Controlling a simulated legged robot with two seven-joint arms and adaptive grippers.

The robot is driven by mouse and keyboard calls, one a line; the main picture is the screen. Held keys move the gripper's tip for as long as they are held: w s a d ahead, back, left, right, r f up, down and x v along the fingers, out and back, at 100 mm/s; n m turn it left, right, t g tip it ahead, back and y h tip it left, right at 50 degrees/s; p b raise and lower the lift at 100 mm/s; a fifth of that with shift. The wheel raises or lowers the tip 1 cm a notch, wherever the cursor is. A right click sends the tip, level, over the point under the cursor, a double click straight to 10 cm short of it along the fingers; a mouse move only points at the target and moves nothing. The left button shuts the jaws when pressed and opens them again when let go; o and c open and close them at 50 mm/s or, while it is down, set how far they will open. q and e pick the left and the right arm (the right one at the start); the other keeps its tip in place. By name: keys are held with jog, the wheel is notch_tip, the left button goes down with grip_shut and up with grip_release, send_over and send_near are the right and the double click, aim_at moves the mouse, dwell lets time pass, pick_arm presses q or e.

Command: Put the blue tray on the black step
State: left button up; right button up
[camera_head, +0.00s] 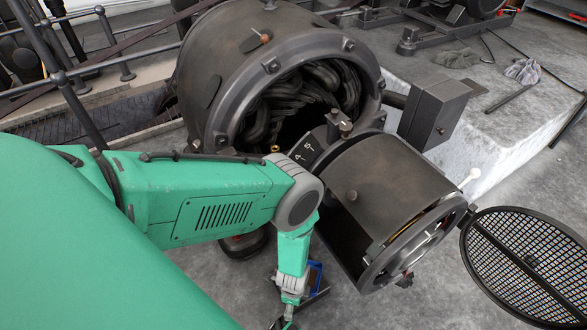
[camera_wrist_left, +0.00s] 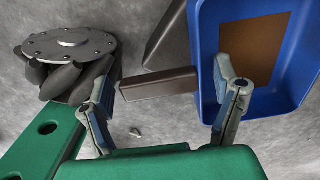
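The blue tray (camera_wrist_left: 207,38) is at the right of the left wrist view, cut off by the frame edge, with a brown patch on its floor. In the head view a small blue part of it (camera_head: 316,277) shows beside my left forearm; the rest is hidden. My left gripper (camera_wrist_left: 165,105) is open, its fingers wide apart. Its right finger overlaps the tray's near left wall; I cannot tell whether it touches. A dark brown bar (camera_wrist_left: 158,85) runs between the fingers toward the tray. A dark angular block (camera_wrist_left: 166,38), possibly the black step, lies behind it. My right gripper is not in view.
A large dynamo housing (camera_head: 235,75) and a smaller cylinder (camera_head: 385,190) stand close to my left arm. A round mesh cover (camera_head: 530,262) juts out at the right. A pale concrete ledge (camera_head: 495,135) lies behind. Grey floor (camera_head: 410,310) is clear at the front.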

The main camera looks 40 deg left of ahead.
pick_arm(q)
jog(key=shift+s+a, duration=0.1)
notch_tip(320, 180, up, 12)
jog(key=p, duration=0.6)
jog(key=shift+r, duration=0.15)
